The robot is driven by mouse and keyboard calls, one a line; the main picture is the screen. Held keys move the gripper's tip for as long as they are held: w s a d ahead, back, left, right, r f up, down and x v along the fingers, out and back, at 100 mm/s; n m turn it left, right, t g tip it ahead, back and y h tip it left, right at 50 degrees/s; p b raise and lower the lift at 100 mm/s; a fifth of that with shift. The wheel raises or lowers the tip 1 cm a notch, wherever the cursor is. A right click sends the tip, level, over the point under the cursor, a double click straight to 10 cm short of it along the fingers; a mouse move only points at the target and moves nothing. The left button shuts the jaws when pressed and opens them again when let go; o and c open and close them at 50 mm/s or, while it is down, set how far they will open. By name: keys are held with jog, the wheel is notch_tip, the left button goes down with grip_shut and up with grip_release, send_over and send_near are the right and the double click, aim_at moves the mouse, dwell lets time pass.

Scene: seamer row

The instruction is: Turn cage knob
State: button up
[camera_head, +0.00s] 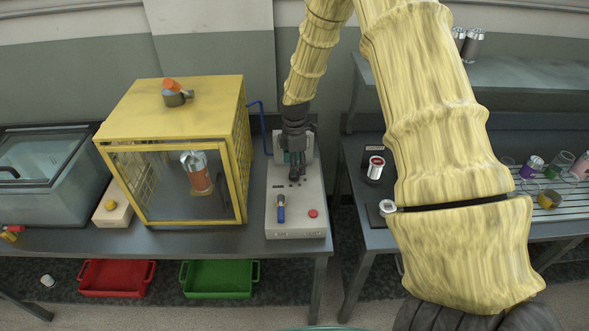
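The yellow cage (170,109) stands on the left bench, with mesh sides and a clear front panel. A can with an orange-brown band (197,176) is inside it. On its roof is a grey round fitting with an orange top (173,91), which may be the knob. A beige box with a yellow knob (109,205) sits at the cage's left; I cannot tell which one is the cage knob. My gripper (297,178) points down over the grey unit (296,222) right of the cage, apart from both knobs. Its fingers are dark and small; whether they are open is unclear.
The grey unit has a blue-handled lever (281,209) and a red button (313,213). A glass-lidded tank (45,165) stands at far left. Red (117,278) and green (219,279) crates lie below. My arm hides part of the right bench, where several cans stand.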

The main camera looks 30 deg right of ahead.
jog(key=shift+f+p, duration=0.5)
jog(key=shift+f, duration=1.4)
jog(key=c, duration=1)
